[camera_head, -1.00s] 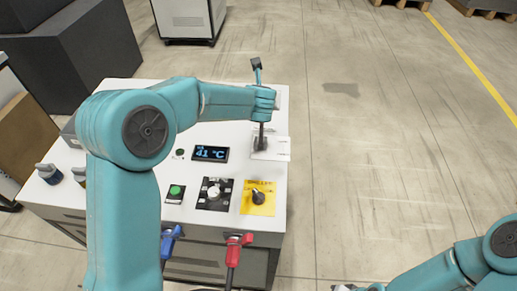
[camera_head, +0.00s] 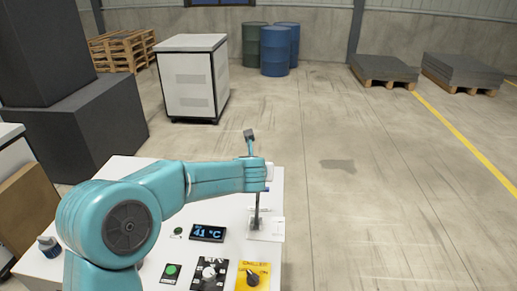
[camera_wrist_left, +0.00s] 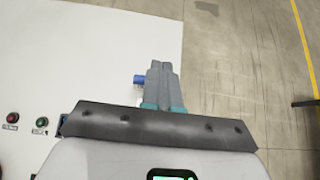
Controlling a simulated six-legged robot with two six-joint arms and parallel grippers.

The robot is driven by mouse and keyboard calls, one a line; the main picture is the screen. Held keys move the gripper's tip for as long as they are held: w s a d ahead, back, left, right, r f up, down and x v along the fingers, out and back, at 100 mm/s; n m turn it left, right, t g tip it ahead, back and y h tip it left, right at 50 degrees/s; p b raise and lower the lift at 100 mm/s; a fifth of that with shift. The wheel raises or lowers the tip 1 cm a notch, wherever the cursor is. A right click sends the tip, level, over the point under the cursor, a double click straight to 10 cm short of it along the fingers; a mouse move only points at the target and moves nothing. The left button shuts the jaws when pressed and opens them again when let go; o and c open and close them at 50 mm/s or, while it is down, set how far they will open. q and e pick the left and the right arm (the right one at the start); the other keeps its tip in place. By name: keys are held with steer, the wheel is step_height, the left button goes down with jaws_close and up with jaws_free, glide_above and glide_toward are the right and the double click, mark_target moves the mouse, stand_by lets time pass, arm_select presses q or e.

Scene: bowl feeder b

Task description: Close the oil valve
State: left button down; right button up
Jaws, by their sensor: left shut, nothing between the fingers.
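My left gripper (camera_head: 256,223) hangs at the right side of the white cabinet top (camera_head: 133,169), by a pale card or plate (camera_head: 268,234). Its shut, empty grey fingers also show in the left wrist view (camera_wrist_left: 162,82), over the cabinet's edge. A small blue part (camera_wrist_left: 139,80) shows just left of the fingers; most of it is hidden, and I cannot tell whether they touch. No oil valve can be made out for certain. My right gripper is out of view.
The panel has a temperature display (camera_head: 208,233), a green button (camera_head: 171,271), a black-plated knob (camera_head: 210,271) and a yellow-plated knob (camera_head: 252,274). A grey knob (camera_head: 47,246) stands at left. Open floor (camera_head: 380,220) lies right. A white cabinet (camera_head: 188,85) stands behind.

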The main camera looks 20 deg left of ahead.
arm_select(q)
steer(key=r, duration=0.3)
steer(key=r+p, duration=0.1)
steer(key=r, duration=0.2)
steer(key=shift+w, duration=0.2)
steer(key=shift+s+f, duration=0.1)
